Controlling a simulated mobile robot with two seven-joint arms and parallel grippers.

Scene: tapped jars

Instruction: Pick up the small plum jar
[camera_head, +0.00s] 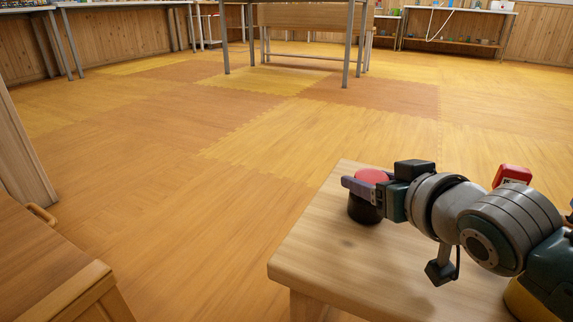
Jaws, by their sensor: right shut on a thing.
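A small dark jar (364,211) with a pinkish-red lid (371,175) is at the far left corner of the pale wooden table (335,255). Its dark body looks plum to black. My right gripper (366,184) reaches in from the right and is shut on the jar near its top, just under the lid. A grey finger crosses the near side of the jar and hides part of it. The jar looks upright; I cannot tell whether its base touches the table. My left gripper is not in view.
The table top in front of the jar is clear. A wooden cabinet (50,262) with a handle stands at the lower left. Open wooden floor lies between. A tall table (305,16) and wall benches with shelves (455,40) stand far back.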

